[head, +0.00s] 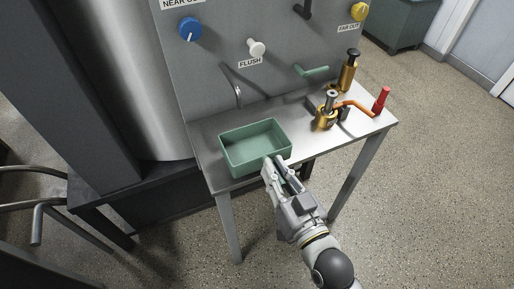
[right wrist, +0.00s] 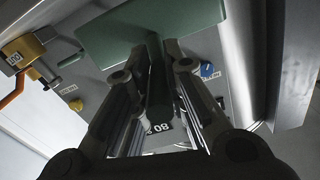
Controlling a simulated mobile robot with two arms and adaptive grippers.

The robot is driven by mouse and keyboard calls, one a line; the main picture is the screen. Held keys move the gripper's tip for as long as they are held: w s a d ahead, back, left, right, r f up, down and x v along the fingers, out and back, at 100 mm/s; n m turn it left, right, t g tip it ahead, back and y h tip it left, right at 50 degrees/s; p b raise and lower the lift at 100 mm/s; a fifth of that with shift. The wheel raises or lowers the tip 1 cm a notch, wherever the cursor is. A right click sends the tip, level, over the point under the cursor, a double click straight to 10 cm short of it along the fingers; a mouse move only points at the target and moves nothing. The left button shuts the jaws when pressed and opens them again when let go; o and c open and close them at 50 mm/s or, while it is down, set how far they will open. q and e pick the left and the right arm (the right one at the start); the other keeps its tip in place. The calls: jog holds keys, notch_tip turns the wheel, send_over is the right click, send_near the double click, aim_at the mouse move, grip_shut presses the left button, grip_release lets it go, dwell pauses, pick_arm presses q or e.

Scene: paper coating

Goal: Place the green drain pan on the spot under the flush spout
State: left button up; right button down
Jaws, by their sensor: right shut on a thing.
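The green drain pan (head: 240,165) is an open rectangular tray at the front left of the metal bench. It looks level and empty. The thin curved flush spout (head: 238,94) comes out of the grey panel behind the pan, a little left of the pan's middle. Whether the pan touches the bench top is unclear. My left gripper is not in view.
The bench top (head: 210,137) is bare around the pan. A brass valve (head: 326,118) with an orange-armed red handle (head: 381,99) and a brass cylinder (head: 348,75) stand at the right. The panel carries a white FLUSH knob (head: 257,47), a blue knob (head: 190,29) and a green lever (head: 313,71).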

send_over(258, 151)
jog(key=s, duration=0.2)
jog(key=shift+a+p, duration=0.1)
jog(key=shift+p, duration=0.25)
jog(key=shift+f, duration=1.7)
jog(key=c, duration=1.5)
grip_release()
jog(key=shift+f, duration=0.2)
jog(key=shift+r, duration=0.2)
jog(key=b+v, duration=0.1)
jog(key=v, duration=1.1)
